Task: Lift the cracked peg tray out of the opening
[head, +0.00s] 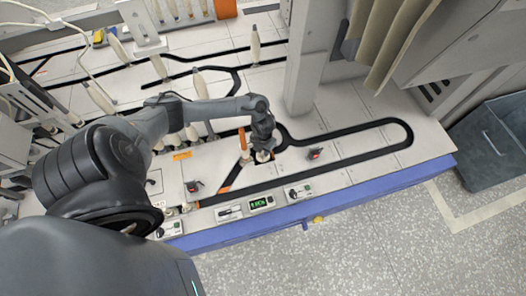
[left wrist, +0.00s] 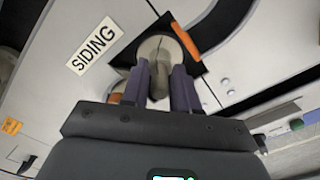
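The cracked peg tray (left wrist: 155,46) is a pale round piece with a dark line across it, seen in the left wrist view within a dark square opening (left wrist: 193,66). In the head view the tray (head: 262,156) shows as a small pale spot below my left gripper (head: 263,150). In the wrist view my left gripper (left wrist: 160,72) points down at the tray, its two fingers on either side of a pale upright part. Whether the fingers touch it is unclear. My right gripper is not in view.
A black track (head: 360,130) loops across the white deck. Several pale bobbins (head: 255,45) stand farther back. A grey column (head: 303,75) rises right of the gripper. A blue front edge (head: 330,208) borders the deck.

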